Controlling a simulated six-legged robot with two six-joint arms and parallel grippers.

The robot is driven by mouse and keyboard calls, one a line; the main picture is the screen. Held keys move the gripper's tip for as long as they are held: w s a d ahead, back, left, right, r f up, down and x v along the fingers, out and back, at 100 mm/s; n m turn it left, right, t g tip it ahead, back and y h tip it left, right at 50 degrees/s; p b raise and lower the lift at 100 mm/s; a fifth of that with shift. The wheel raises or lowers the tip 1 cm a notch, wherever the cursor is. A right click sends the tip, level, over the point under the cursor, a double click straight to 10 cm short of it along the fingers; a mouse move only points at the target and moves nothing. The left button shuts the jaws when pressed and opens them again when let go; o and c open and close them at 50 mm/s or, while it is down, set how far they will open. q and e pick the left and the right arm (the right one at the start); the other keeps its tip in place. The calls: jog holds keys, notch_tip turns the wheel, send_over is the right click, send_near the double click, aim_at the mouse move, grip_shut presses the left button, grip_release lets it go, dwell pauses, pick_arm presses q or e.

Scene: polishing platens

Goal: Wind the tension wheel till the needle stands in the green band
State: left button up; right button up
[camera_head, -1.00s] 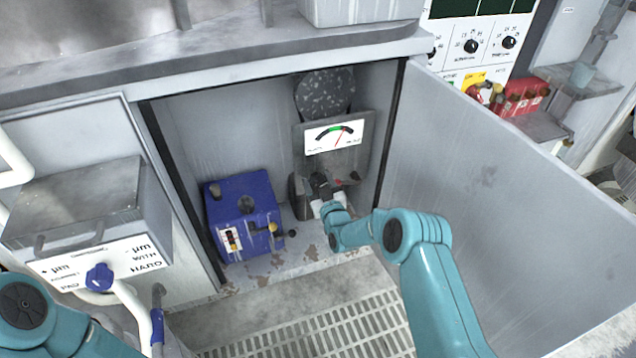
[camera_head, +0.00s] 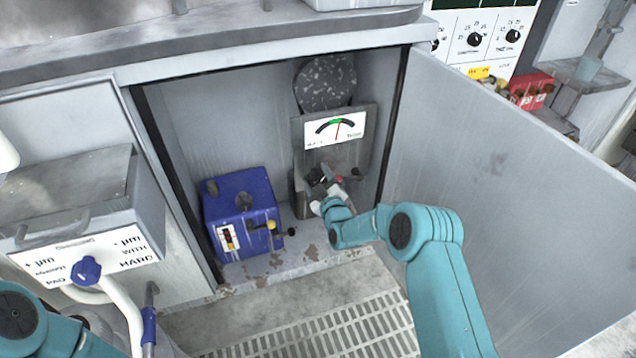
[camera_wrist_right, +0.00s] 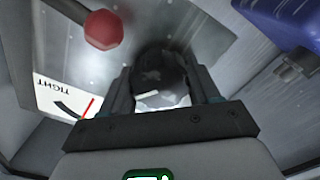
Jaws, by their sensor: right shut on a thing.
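The tension gauge (camera_head: 335,130) is a white dial with a black arc and a green band at its middle, set on a grey unit inside the open cabinet. Its red needle (camera_head: 337,131) stands nearly upright, its tip at or just beside the right end of the green band. My right gripper (camera_head: 318,178) is below the gauge, shut on a dark round part, seemingly the tension wheel (camera_wrist_right: 160,75), whose shape is partly hidden by the jaws. A red ball knob (camera_wrist_right: 103,30) shows beside it in the wrist view. My left gripper is out of view.
A blue box (camera_head: 240,215) with a small yellow-handled valve stands left of the gauge unit. The open cabinet door (camera_head: 510,190) flanks my right arm. A drawer unit with a blue knob (camera_head: 87,270) stands at left. A floor grating (camera_head: 320,335) lies in front.

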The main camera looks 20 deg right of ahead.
jog(key=shift+a+n+b, duration=0.1)
jog(key=shift+n+b, duration=0.4)
jog(key=shift+n, duration=0.5)
jog(key=shift+r, duration=0.1)
jog(key=o, duration=1)
